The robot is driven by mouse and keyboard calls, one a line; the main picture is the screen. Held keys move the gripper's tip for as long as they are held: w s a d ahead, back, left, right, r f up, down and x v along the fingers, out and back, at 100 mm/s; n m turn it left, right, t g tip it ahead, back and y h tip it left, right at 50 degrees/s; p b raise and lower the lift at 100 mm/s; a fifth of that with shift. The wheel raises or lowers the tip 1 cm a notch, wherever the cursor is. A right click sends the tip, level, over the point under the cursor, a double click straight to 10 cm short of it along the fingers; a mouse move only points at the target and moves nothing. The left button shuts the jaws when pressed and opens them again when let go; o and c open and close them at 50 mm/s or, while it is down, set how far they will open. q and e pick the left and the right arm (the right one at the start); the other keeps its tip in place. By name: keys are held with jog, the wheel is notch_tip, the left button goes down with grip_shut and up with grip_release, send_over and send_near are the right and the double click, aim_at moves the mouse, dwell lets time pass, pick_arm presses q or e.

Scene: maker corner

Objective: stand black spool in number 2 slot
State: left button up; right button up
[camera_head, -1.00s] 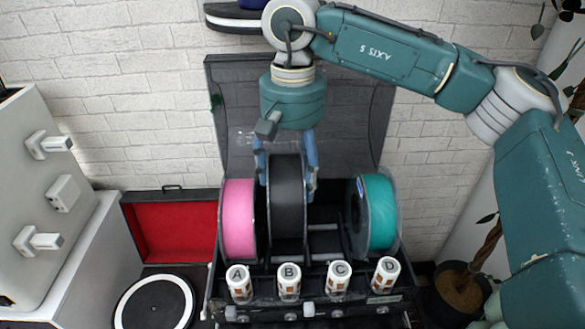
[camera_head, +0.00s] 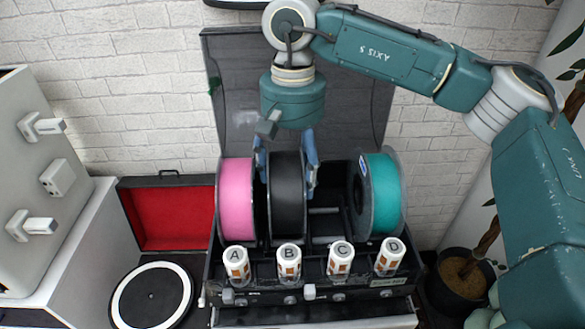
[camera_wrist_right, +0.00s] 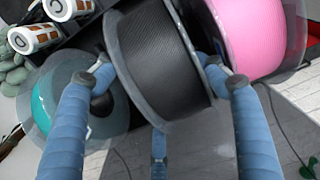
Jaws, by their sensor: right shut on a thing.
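The black spool (camera_head: 287,200) stands upright in the dark rack (camera_head: 325,262), between the pink spool (camera_head: 236,200) on its left and an empty gap on its right. It is behind the bottle marked B. My right gripper (camera_head: 287,165) comes from above with a blue finger on each side of the black spool, shut on it. In the right wrist view the black spool (camera_wrist_right: 160,60) sits between the blue fingers (camera_wrist_right: 160,85). Whether its underside rests in the rack is hidden. No slot number is readable. My left gripper is not in view.
The teal spool (camera_head: 381,196) stands at the rack's right. Bottles A (camera_head: 237,265), B (camera_head: 289,264), C (camera_head: 340,261) and D (camera_head: 389,257) line the front. A red-lined case (camera_head: 172,217) and a black-and-white disc (camera_head: 151,296) lie left. A plant pot (camera_head: 460,284) is right.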

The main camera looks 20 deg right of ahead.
jog(key=shift+f+b, duration=0.3)
jog(key=shift+b, duration=0.05)
dwell(0.3)
jog(key=o, duration=1.8)
jog(key=shift+o, duration=1.1)
jog(key=shift+s, duration=0.1)
jog(key=shift+f, duration=0.1)
notch_tip(320, 180, up, 12)
jog(key=shift+r, duration=0.1)
